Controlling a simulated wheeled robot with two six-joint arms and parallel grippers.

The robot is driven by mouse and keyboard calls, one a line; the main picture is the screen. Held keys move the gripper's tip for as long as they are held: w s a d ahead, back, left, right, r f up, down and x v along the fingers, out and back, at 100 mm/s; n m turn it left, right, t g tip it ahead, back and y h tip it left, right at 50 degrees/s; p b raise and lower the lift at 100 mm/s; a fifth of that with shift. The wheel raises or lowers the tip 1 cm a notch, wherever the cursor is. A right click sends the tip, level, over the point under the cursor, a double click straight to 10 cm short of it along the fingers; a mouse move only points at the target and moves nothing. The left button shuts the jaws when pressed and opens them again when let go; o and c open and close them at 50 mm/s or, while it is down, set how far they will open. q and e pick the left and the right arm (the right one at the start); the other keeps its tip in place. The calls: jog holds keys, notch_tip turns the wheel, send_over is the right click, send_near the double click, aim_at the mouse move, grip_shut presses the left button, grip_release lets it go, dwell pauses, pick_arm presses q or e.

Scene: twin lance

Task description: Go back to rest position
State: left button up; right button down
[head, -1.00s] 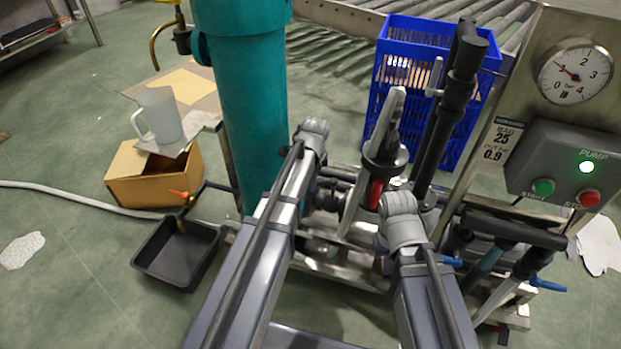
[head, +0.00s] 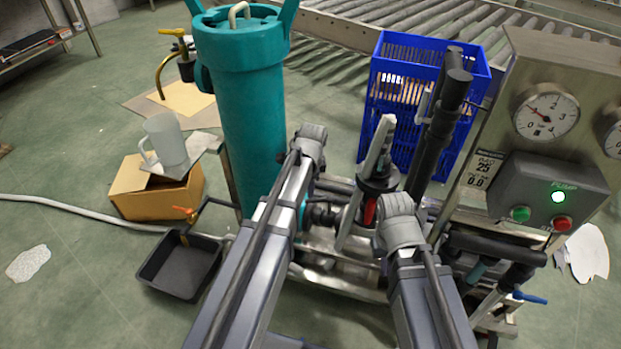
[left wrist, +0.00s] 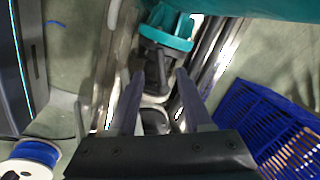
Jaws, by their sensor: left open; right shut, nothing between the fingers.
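A teal filter housing (head: 240,110) stands left of my arms. A blue crate (head: 412,60), black upright pipe (head: 440,120) and pump panel (head: 548,195) stand right. A black tray (head: 178,268) and cardboard box (head: 150,198) lie left on open floor.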

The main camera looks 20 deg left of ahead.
pick_arm(q)
jog(key=s+d+n+g, duration=0.1)
jog(key=s+d+n, duration=0.5)
jog(key=s, duration=0.5)
jog(key=s+d+n+g, duration=0.1)
jog(key=s+d+n, duration=0.2)
jog(key=s+d, duration=0.65)
notch_tip(320, 180, up, 38)
jog(key=a+p, duration=0.1)
jog(key=p, duration=3.7)
jog(key=shift+s+n, duration=0.3)
jog(key=shift+s, duration=0.1)
jog(key=shift+a, duration=0.1)
jog(key=shift+s+a, duration=0.1)
jog(key=shift+a, duration=0.35)
jog(key=shift+s, duration=0.1)
